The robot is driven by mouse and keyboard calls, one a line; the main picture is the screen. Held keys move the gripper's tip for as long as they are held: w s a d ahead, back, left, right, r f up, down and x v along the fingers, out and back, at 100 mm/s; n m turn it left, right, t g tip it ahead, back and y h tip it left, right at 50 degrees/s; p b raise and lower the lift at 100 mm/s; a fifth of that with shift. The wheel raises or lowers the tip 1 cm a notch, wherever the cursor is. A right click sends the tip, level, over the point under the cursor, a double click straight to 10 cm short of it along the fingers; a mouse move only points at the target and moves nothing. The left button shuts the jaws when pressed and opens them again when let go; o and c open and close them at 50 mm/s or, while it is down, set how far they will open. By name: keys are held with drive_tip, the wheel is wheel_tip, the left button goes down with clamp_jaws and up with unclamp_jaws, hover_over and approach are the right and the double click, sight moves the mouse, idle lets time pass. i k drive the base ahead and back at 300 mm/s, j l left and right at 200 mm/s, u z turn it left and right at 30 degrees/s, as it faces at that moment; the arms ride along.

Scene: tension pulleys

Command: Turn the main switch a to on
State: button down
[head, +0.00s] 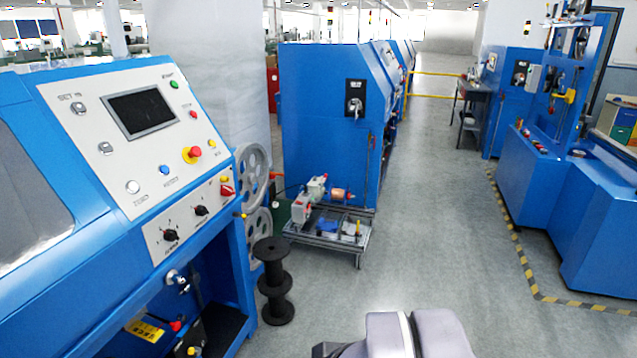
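Several switches are in view and I cannot read which is main switch a. A dark rotary switch (354,98) sits on a black plate on the end face of the blue cabinet (313,130) ahead. On the near left machine's panel, a red knob (227,190) and two black rotary knobs (170,235) (201,210) sit on the lower strip. Their on or off positions are too small to read. My gripper is not in view; a grey-lilac part of my arm shows at the bottom edge.
A low metal cart (330,235) with parts stands before the blue cabinet. Black spools (274,280) stand beside the near left machine. A blue machine (570,190) stands right, behind yellow-black floor tape (530,275). The grey aisle floor (430,200) between is clear.

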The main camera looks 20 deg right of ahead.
sight(225, 190)
drive_tip(key=i, duration=0.55)
drive_tip(key=i+j+z, duration=0.1)
drive_tip(key=i, duration=0.4)
drive_tip(key=i+j, duration=0.15)
drive_tip(key=i, duration=0.4)
drive_tip(key=i+j+z, duration=0.15)
drive_tip(key=i, duration=0.4)
